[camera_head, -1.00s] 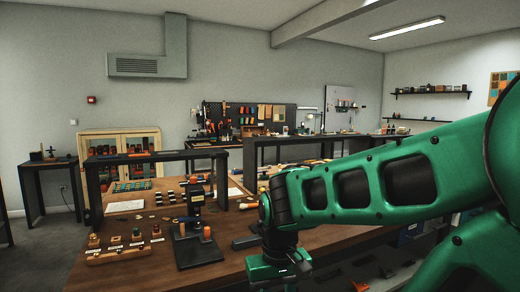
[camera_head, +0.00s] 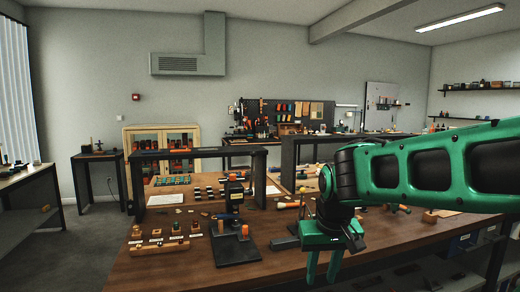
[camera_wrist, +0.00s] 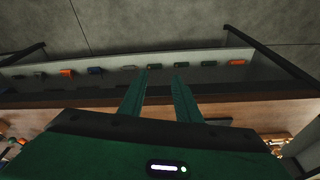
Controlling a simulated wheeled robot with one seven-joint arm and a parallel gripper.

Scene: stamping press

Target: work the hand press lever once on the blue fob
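The hand press (camera_head: 235,202) is a dark upright frame on a black base plate (camera_head: 238,250), on the wooden bench. I cannot clearly make out the lever. I cannot pick out the blue fob; a small bluish piece lies beside the press, too small to tell. My green gripper (camera_head: 322,276) points down near the bench's front edge, right of the press and apart from it. In the wrist view my gripper (camera_wrist: 161,75) is open with nothing between its fingers.
A wooden strip with small knobbed pieces (camera_head: 158,245) lies left of the press. A black frame (camera_head: 258,180) stands behind it. A dark block (camera_head: 285,243) lies between press and gripper. The wrist view shows a shelf with several small items (camera_wrist: 67,72) below.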

